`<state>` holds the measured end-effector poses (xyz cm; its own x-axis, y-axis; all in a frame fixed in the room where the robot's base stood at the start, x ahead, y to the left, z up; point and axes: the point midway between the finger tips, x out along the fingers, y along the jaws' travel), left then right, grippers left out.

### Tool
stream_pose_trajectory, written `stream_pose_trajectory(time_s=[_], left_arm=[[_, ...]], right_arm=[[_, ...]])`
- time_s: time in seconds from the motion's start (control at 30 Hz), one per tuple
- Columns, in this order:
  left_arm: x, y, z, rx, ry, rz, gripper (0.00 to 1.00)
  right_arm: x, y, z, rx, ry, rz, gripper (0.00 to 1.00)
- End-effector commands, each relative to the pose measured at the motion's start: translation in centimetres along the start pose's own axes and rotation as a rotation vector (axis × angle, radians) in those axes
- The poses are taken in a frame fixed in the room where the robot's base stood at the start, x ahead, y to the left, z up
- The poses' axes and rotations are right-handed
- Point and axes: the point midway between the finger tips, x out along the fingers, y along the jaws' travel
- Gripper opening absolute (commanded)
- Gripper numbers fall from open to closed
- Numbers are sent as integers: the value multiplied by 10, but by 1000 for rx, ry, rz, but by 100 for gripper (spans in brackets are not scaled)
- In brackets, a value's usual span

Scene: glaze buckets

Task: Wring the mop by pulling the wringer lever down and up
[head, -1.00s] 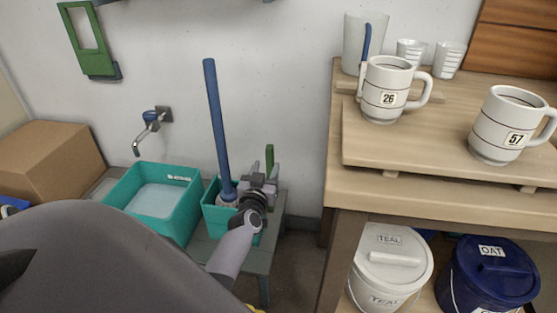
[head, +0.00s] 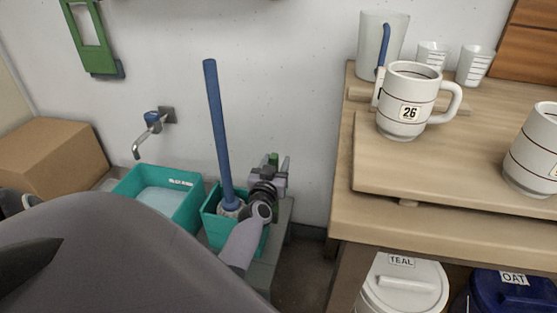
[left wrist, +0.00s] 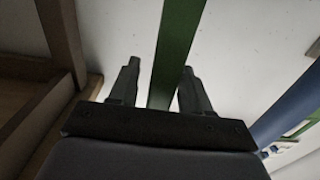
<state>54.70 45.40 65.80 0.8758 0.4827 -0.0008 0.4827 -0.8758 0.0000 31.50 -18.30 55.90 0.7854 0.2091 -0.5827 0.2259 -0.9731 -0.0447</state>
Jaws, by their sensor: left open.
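The mop's blue handle (head: 220,125) stands up, slightly tilted, with its head in a teal wringer bucket (head: 215,222) at the middle of the head view. The green wringer lever (head: 286,164) shows only as a small strip beside my left gripper (head: 275,172), at the bucket's right side. In the left wrist view the green lever (left wrist: 177,55) runs between the two fingers of my left gripper (left wrist: 160,75). The fingers are open, with a gap on each side. The blue handle (left wrist: 285,115) shows at right there. My arm hides part of the bucket. My right gripper is out of view.
A teal basin (head: 187,205) is left of the bucket, below a wall tap (head: 152,130). A cardboard box (head: 50,160) is at far left. A wooden table (head: 350,215) with a numbered mug (head: 405,118) stands at right, above lidded buckets.

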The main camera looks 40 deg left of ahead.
Motion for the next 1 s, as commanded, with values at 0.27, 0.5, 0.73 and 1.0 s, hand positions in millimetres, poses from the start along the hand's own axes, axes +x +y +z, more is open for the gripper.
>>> stream_pose_trajectory(time_s=[0.27,0.5,0.73,1.0], left_arm=[[0,0,0,-1,0,0,48],[0,0,0,0,0,0,6],[-1,0,0,0,4,0,0],[-16,0,5,3,73,2,0]], right_arm=[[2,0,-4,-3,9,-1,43],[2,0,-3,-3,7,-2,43],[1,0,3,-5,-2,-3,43],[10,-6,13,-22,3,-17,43]])
